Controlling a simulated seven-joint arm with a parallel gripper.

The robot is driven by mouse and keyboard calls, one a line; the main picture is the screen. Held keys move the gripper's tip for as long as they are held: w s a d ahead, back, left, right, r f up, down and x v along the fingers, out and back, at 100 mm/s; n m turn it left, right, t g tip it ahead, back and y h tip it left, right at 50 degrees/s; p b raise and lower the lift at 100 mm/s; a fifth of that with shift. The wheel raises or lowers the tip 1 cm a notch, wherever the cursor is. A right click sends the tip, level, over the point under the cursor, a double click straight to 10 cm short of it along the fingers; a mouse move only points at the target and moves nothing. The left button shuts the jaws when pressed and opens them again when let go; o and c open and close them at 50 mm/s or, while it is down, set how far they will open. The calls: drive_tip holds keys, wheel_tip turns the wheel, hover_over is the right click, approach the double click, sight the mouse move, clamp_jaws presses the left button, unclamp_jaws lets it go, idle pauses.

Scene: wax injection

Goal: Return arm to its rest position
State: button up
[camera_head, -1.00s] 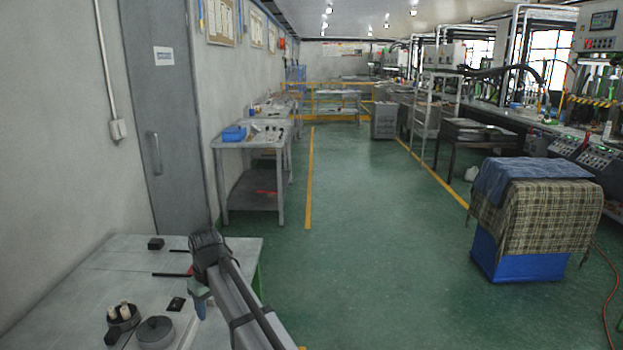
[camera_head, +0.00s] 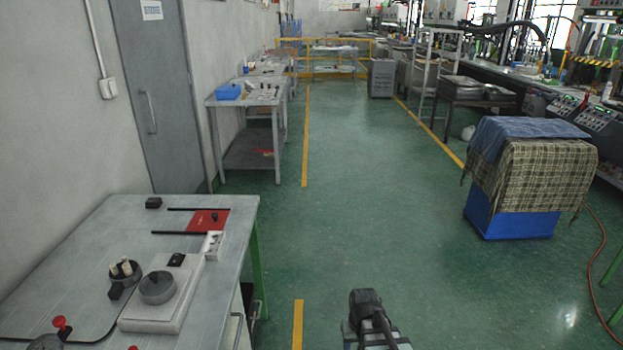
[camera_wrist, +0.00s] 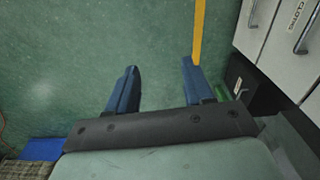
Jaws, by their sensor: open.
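In the wrist view my gripper (camera_wrist: 160,82) has its two blue fingers spread wide with nothing between them. Green floor and part of a yellow line show beyond the fingertips. In the head view my arm (camera_head: 372,318) shows at the bottom centre, over the aisle floor and to the right of the grey worktable (camera_head: 90,235). The fingers themselves are not visible in the head view.
On the worktable are a white device with a round grey dish (camera_head: 158,287), a dark holder with pale pegs (camera_head: 125,271) and a red plate (camera_head: 207,220). A cloth-covered blue box (camera_head: 510,220) stands at right. The aisle between is clear.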

drive_tip(key=s+d+f+g, duration=0.1)
drive_tip(key=s+f+g, duration=0.1)
drive_tip(key=s+f, duration=0.5)
drive_tip(key=s+d+f+g, duration=0.1)
drive_tip(key=s+f+g, duration=0.1)
drive_tip(key=s+f, duration=0.6)
drive_tip(key=s+d+f+m+g, duration=0.1)
drive_tip(key=s+f+g, duration=0.2)
drive_tip(key=s, duration=1.5)
wheel_tip(320, 180, down, 5)
drive_tip(key=shift+d+r, duration=0.2)
drive_tip(key=shift+d, duration=0.15)
